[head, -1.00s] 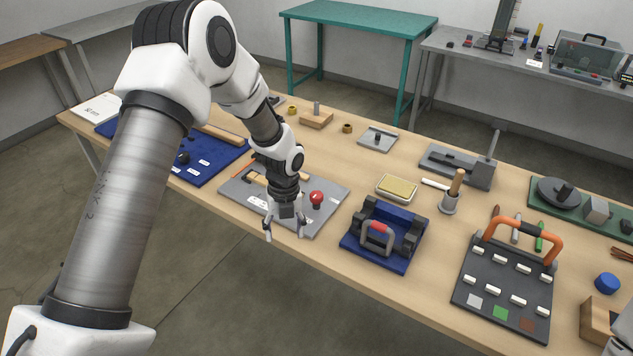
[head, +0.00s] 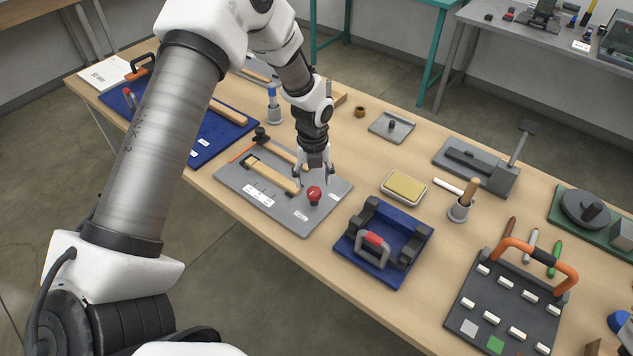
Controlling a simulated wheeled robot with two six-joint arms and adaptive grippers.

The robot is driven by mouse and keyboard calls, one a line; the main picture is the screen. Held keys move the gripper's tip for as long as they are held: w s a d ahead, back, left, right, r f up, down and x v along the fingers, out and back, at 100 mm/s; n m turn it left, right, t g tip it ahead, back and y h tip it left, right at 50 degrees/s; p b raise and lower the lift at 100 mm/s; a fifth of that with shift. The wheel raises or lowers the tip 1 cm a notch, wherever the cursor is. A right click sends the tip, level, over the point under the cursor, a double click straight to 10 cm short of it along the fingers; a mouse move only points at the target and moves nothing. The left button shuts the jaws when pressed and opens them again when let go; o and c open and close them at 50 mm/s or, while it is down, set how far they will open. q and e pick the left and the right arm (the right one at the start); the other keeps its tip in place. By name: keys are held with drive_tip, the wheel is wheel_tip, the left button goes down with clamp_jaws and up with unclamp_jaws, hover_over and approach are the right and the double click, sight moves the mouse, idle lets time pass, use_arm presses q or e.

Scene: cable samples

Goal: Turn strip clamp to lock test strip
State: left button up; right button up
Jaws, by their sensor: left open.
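A grey plate (head: 228,180) lies on the wooden table and carries a light wooden strip (head: 270,175), white labels and a dark knob (head: 261,134) at its far end. A red round knob (head: 314,193) stands near the plate's right end; I take it for the clamp handle. My left gripper (head: 313,176) points down with its fingers spread, empty, just above and behind the red knob. I cannot tell whether a fingertip touches the knob. My right gripper is not in view.
Right of the plate stands a blue fixture with a grey handle (head: 372,250). A yellow pad in a tray (head: 404,187) and a cup with a wooden handle (head: 461,207) are farther right. A blue board (head: 205,150) lies left of the plate.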

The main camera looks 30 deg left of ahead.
sight(314, 191)
use_arm(q)
drive_tip(key=f, duration=0.3)
drive_tip(key=f+p, duration=0.1)
drive_tip(key=shift+w+f, duration=0.2)
drive_tip(key=shift+w, duration=0.15)
drive_tip(key=shift+w+f, duration=0.1)
drive_tip(key=shift+f, duration=0.1)
drive_tip(key=shift+s+r, duration=0.1)
drive_tip(key=shift+s, duration=0.1)
drive_tip(key=shift+s+r, duration=0.1)
drive_tip(key=c, duration=1.2)
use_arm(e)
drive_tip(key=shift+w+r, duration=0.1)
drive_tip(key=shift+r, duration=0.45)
use_arm(q)
drive_tip(key=shift+o, duration=0.3)
